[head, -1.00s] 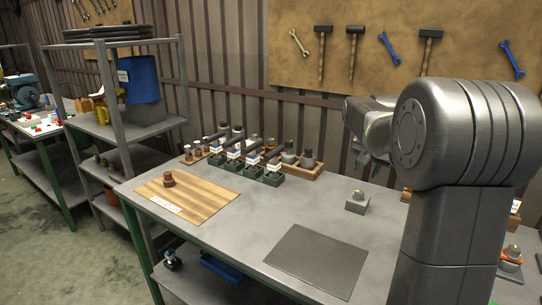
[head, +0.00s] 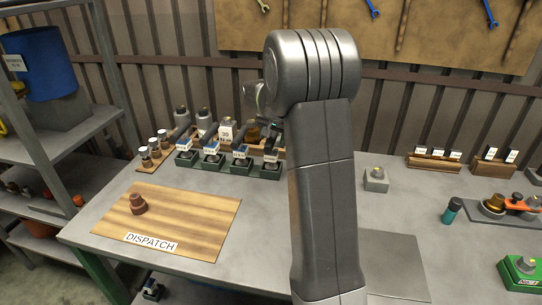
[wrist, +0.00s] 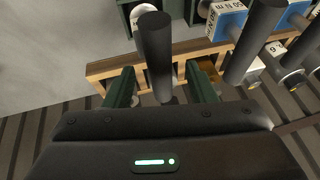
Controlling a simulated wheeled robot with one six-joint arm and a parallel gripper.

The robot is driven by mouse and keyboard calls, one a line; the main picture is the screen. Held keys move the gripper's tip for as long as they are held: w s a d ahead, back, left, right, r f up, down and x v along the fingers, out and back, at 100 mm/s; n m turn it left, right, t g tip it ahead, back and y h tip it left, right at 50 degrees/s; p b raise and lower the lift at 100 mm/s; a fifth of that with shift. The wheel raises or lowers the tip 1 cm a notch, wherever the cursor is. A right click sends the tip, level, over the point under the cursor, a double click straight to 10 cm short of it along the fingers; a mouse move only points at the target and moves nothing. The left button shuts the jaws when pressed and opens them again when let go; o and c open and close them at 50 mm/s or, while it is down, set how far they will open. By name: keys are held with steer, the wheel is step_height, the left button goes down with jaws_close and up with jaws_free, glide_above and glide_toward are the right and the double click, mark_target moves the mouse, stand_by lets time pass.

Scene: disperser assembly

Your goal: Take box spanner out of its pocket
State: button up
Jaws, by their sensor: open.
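My gripper (wrist: 161,90) is open in the wrist view, its two green fingers apart over a wooden rack (wrist: 105,70). A dark round bar (wrist: 155,45) shows between and beyond the fingers; I cannot tell whether they touch it. I cannot make out the box spanner or its pocket for certain, nor tell whether this bar is the spanner. Similar dark bars (wrist: 255,40) stand to its right. In the head view my arm hides most of the gripper, which is over the back of the bench near the row of green stands (head: 240,166).
A wooden dispatch board (head: 195,215) with a brown piece (head: 138,203) lies at the left. A grey block (head: 376,180), a teal bottle (head: 452,210), an orange tool (head: 517,203) and a green box (head: 520,272) are at the right.

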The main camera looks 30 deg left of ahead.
mark_target(272, 138)
steer(key=shift+x, duration=1.6)
steer(key=shift+w, duration=0.1)
steer(key=shift+c, duration=0.2)
jaws_close()
steer(key=shift+r, duration=0.1)
